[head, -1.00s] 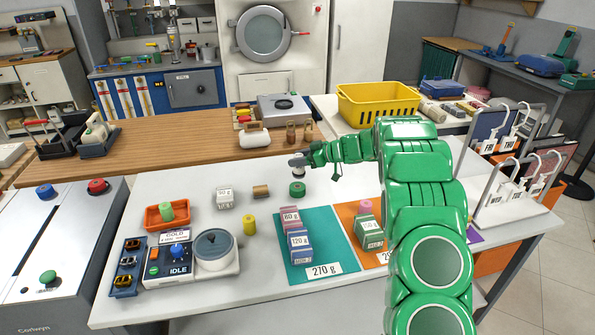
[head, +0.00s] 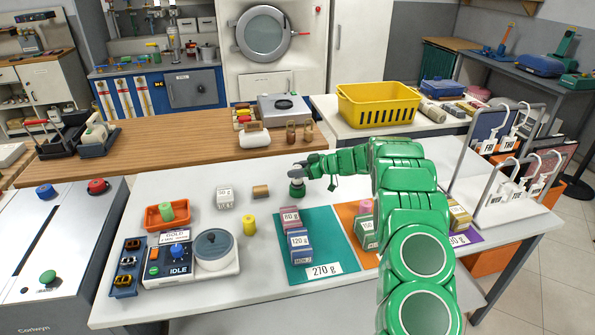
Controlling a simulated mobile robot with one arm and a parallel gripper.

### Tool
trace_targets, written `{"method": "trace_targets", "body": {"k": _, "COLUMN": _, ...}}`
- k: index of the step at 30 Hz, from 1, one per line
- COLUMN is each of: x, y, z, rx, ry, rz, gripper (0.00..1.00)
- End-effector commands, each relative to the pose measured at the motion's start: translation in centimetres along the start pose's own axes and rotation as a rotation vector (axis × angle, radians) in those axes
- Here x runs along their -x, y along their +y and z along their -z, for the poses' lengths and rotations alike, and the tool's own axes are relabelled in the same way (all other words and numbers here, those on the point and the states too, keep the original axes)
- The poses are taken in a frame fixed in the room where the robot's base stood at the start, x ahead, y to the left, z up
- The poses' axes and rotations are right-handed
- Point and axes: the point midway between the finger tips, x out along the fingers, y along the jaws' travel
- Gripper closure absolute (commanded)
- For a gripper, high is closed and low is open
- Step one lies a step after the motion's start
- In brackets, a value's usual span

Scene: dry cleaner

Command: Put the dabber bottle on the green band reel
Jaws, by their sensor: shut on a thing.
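The green band reel (head: 297,191) sits on the white table, toward its back edge. The dabber bottle (head: 296,174), small and pale with a dark top, is upright directly over the reel. Its lower end appears to meet the top of the reel, but at this size I cannot tell if it touches. My gripper (head: 299,166) reaches in from the right and is shut on the bottle. The fingers hide part of its upper end.
A cardboard-coloured roll (head: 261,191) and a white labelled block (head: 225,197) stand left of the reel. A teal mat (head: 315,250) with stacked labelled blocks lies in front. A yellow cylinder (head: 249,225) stands front left. The table right behind the reel is clear.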

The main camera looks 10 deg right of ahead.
Motion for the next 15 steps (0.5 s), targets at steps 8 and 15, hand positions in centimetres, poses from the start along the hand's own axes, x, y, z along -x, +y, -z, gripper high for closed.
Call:
{"method": "trace_targets", "body": {"k": 8, "x": -0.08, "y": -0.01, "z": -0.16, "rx": 0.001, "ry": 0.000, "rz": 0.000, "gripper": 0.86}}
{"method": "trace_targets", "body": {"k": 15, "x": -0.19, "y": -0.03, "z": -0.40, "rx": 0.000, "ry": 0.000, "rz": 0.001, "gripper": 0.35}}
